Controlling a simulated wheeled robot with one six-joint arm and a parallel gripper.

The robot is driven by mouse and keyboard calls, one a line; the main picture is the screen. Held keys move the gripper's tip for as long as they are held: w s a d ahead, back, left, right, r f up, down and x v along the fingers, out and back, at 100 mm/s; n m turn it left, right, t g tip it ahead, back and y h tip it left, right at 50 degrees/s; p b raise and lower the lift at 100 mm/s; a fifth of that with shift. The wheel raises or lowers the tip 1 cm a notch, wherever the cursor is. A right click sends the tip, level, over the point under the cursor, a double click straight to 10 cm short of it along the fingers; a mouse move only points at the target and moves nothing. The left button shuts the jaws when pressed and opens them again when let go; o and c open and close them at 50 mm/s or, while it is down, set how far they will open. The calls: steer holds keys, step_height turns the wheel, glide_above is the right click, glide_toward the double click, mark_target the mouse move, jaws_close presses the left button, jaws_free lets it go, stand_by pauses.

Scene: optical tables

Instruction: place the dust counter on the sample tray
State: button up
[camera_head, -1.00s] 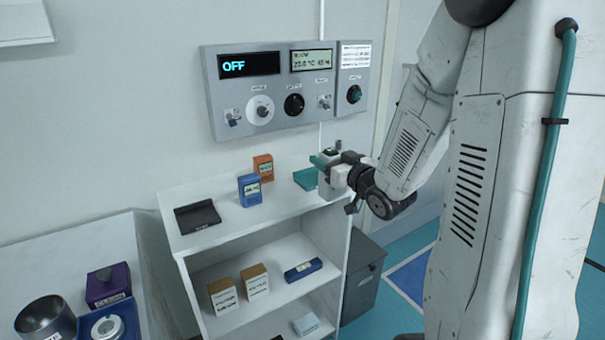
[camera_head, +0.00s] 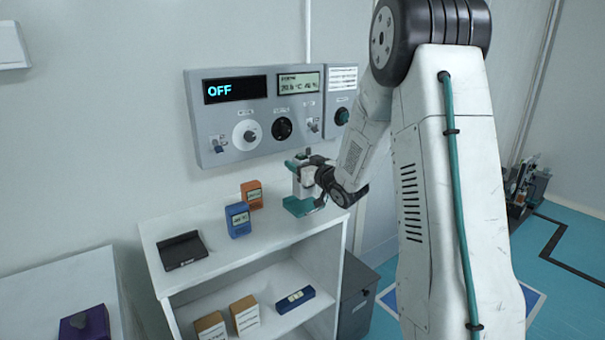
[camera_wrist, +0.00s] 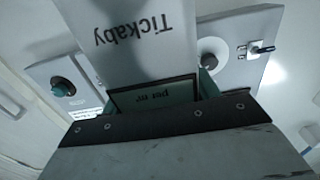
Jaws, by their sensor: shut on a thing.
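The dust counter (camera_head: 305,187) is a white box-shaped device, upright at the right end of the shelf top. My gripper (camera_head: 303,167) is shut on its upper part. In the wrist view the dust counter (camera_wrist: 140,35) shows the word "Tickaby" upside down and a greenish screen between my teal fingers. I cannot tell whether the counter's base touches the tray.
Blue (camera_head: 238,220) and orange (camera_head: 252,194) devices stand left of the tray. A black holder (camera_head: 181,250) lies at the shelf's left end. A control panel (camera_head: 270,112) reading OFF is on the wall behind. Boxes (camera_head: 245,315) fill the lower shelf. A grey bin (camera_head: 357,295) stands right.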

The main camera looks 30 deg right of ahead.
steer(key=shift+w+d+f, duration=0.15)
steer(key=shift+w+f, duration=0.1)
steer(key=shift+f, duration=0.65)
steer(key=shift+w+d+f, duration=0.15)
steer(key=shift+w+f, duration=0.1)
steer(key=shift+f, duration=0.6)
steer(key=shift+f, duration=0.1)
steer(key=o, duration=1.3)
steer(key=shift+o, duration=0.2)
